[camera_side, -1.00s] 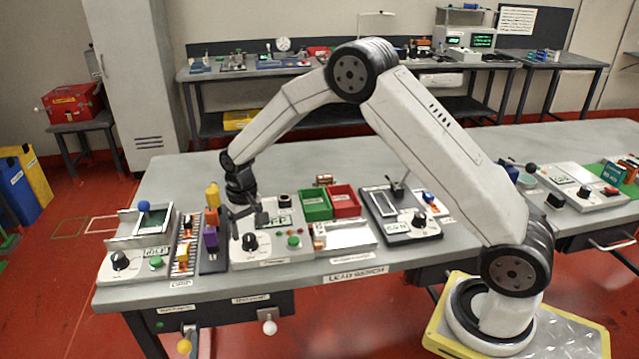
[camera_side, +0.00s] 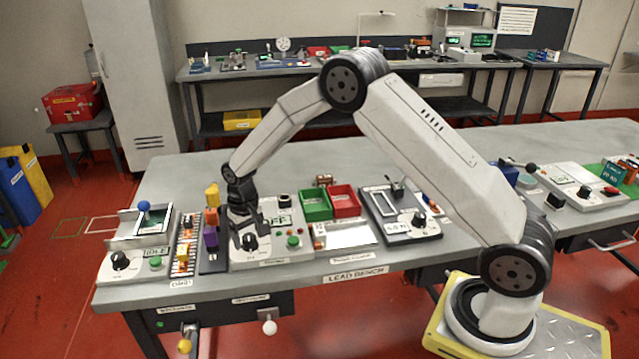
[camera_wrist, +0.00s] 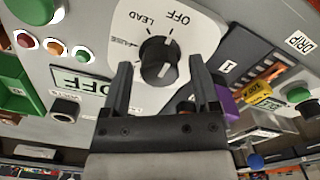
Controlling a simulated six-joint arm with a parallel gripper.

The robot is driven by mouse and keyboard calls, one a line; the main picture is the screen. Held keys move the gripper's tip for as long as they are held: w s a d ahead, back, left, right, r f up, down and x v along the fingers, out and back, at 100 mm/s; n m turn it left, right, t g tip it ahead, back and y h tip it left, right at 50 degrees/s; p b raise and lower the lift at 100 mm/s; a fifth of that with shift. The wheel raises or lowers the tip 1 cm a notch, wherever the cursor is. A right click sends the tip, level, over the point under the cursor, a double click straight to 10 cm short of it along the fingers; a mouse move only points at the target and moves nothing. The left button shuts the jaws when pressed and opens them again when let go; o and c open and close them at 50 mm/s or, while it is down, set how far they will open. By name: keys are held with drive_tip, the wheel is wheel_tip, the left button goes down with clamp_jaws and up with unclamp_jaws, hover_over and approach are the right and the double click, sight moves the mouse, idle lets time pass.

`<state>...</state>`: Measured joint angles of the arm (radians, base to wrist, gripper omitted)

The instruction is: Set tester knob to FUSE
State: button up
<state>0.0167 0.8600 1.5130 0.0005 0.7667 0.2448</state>
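The tester knob (camera_wrist: 157,58) is a black round knob on a white dial plate in the wrist view. Its labels read OFF and LEAD, with a third label (camera_wrist: 125,41) at the left too small to read surely. The knob's white mark points toward OFF. The tester display (camera_wrist: 82,84) reads OFF. In the side view the tester knob (camera_side: 250,242) is at the front left of the tester panel. My gripper (camera_wrist: 160,80) is open, with one finger on each side of the knob's near part. I cannot tell whether the fingers touch it.
Left of the tester in the side view stand a rack with purple and orange blocks (camera_side: 211,238) and a station with an IDLE display (camera_side: 155,252). Green (camera_side: 316,206) and red bins (camera_side: 345,200) stand behind right. A green button (camera_side: 293,241) is right of the knob.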

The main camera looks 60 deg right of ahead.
drive_tip(key=c, duration=0.9)
drive_tip(key=shift+n, duration=2.2)
drive_tip(key=shift+c, duration=0.2)
drive_tip(key=shift+n, duration=0.7)
drive_tip(key=n, duration=0.2)
drive_tip(key=shift+n, duration=1.9)
